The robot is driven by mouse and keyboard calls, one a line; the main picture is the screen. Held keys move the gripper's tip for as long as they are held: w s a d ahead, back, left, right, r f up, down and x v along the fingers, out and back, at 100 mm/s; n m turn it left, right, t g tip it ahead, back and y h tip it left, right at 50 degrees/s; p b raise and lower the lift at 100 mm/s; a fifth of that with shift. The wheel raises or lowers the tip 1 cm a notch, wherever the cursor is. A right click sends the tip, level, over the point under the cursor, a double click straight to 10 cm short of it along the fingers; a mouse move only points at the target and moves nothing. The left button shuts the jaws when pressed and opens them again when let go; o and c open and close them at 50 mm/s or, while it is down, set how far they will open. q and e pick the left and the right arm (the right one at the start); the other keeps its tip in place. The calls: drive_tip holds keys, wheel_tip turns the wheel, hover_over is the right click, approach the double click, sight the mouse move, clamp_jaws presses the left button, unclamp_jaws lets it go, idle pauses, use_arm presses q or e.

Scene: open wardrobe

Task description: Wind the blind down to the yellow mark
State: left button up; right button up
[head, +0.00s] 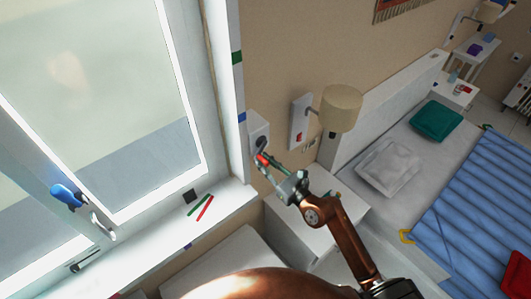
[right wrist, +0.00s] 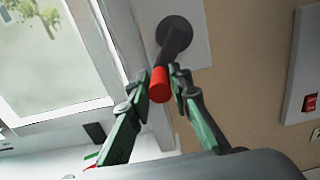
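The winder (head: 259,135) is a grey plate on the wall right of the window, with a dark crank arm (right wrist: 175,38) and a red handle (head: 263,159). In the right wrist view the red handle (right wrist: 159,84) lies between the fingertips of my right gripper (right wrist: 158,80), which appear to press on it from both sides. The window frame's right side carries a green mark (head: 237,57) and a blue mark (head: 241,117). I see no yellow mark on it. I cannot make out the blind's lower edge. My left gripper is not in view.
A wall lamp (head: 341,106) and its switch plate (head: 299,122) are right of the winder. A white cabinet (head: 305,225) stands below. Red and green sticks (head: 205,208) and a black block (head: 189,196) lie on the sill. A blue-handled window latch (head: 66,196) is at left.

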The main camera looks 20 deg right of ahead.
drive_tip(key=shift+s+a+r, duration=0.1)
drive_tip(key=shift+a+r, duration=0.1)
drive_tip(key=shift+s+a+r+p, duration=0.1)
drive_tip(key=shift+a+r+p, duration=0.25)
drive_tip(key=shift+r+p, duration=0.55)
drive_tip(key=shift+a, duration=0.1)
drive_tip(key=shift+f, duration=0.15)
